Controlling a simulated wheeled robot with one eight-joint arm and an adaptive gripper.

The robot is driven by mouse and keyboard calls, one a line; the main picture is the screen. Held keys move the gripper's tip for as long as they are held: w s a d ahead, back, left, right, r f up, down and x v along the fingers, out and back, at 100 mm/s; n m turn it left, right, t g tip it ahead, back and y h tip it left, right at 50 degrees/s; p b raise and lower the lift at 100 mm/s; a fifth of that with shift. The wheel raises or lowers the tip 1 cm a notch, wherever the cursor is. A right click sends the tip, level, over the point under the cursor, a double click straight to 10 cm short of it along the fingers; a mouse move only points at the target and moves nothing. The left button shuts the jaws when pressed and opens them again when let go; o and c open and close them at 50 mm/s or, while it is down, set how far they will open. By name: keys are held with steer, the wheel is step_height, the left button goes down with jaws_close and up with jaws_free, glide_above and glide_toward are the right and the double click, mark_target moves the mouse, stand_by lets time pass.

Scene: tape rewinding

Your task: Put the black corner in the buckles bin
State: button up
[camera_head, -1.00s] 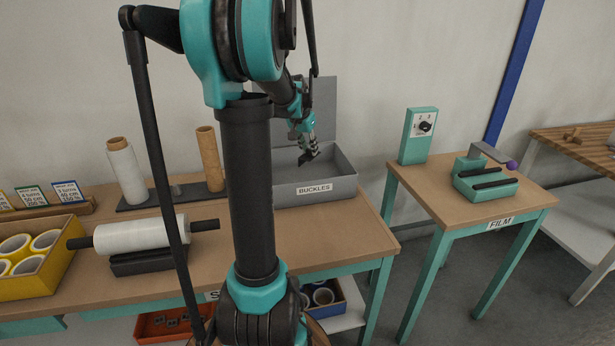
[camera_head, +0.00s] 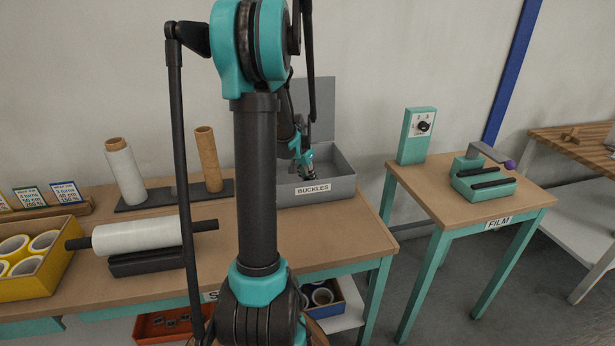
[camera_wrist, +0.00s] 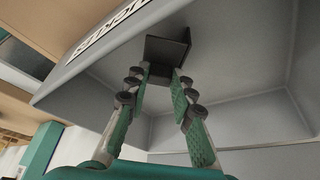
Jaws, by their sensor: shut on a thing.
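The black corner (camera_wrist: 167,52) shows in the wrist view, held between the fingertips of my gripper (camera_wrist: 160,76). My gripper is shut on it. The grey buckles bin (camera_head: 335,187) stands on the workbench with its lid up at the back, and its front carries a "BUCKLES" label. In the head view my gripper (camera_head: 307,174) is over the bin's opening, close behind the front wall. In the wrist view the bin's grey walls (camera_wrist: 255,118) surround the corner and fingers. The corner is hard to make out in the head view.
A film-wrapped roll (camera_head: 137,236) lies on the bench, with upright rolls (camera_head: 125,170) behind it. A yellow box of tape rolls (camera_head: 45,281) is at the left. A separate film table (camera_head: 430,189) stands to the right, with a gap between.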

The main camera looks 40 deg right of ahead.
steer(key=shift+f, duration=0.1)
steer(key=o, duration=0.9)
steer(key=v, duration=1.2)
